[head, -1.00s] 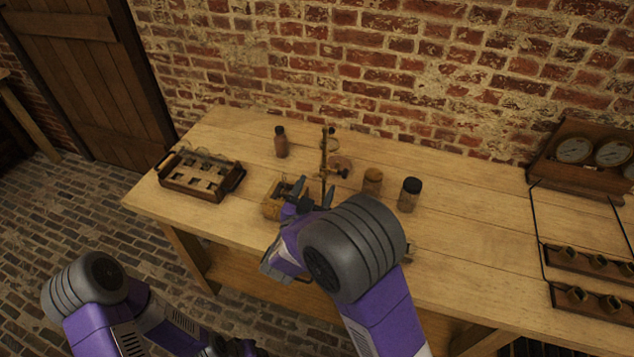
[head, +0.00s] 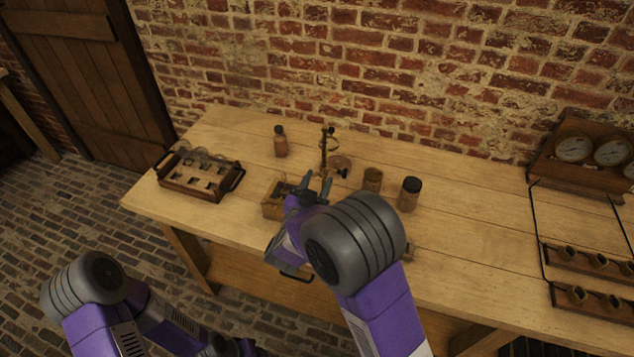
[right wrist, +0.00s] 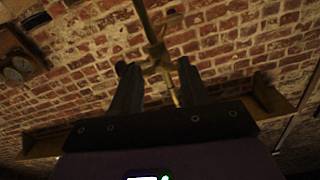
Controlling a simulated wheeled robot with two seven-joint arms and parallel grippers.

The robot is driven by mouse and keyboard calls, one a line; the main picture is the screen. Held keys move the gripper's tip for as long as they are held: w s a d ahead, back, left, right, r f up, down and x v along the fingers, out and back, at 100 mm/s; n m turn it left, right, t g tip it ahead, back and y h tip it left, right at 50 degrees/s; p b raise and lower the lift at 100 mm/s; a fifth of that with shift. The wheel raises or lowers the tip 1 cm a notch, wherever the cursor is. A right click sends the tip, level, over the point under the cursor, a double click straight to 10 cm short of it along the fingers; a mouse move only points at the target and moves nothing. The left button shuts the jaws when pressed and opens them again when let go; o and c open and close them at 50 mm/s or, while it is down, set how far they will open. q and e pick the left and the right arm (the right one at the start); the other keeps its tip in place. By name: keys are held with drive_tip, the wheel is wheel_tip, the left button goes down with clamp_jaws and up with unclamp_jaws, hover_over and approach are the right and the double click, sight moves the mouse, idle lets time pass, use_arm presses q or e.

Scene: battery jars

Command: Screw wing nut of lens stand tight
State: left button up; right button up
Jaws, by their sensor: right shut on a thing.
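The lens stand (head: 323,152), a thin upright brass rod with clamps and a ring, stands on the bench in the middle of the head view. My right gripper (head: 317,183) is in front of its lower part, fingers pointing at the stand. In the right wrist view the brass rod runs between the two dark fingers (right wrist: 157,68). A small brass cross piece, apparently the wing nut (right wrist: 155,62), sits between the fingertips, and the gripper is shut on it. Its exact contact is too dark to see. Of my left arm only links show at the lower left; its gripper is out of view.
A small wooden box (head: 272,208) stands close left of the right gripper. A brown bottle (head: 280,142), an amber jar (head: 372,181) and a black-lidded jar (head: 410,195) stand nearby. A wooden rack (head: 200,178) is at the left. The bench's right middle is clear.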

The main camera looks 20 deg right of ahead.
drive_tip(key=shift+r+n+p, duration=0.1)
drive_tip(key=shift+n+p, duration=0.4)
drive_tip(key=shift+p, duration=0.05)
drive_tip(key=o, duration=1.1)
drive_tip(key=shift+c, duration=0.2)
drive_tip(key=shift+s+a, duration=0.1)
drive_tip(key=v, duration=0.7)
drive_tip(key=shift+s+a, duration=0.1)
drive_tip(key=shift+s, duration=0.1)
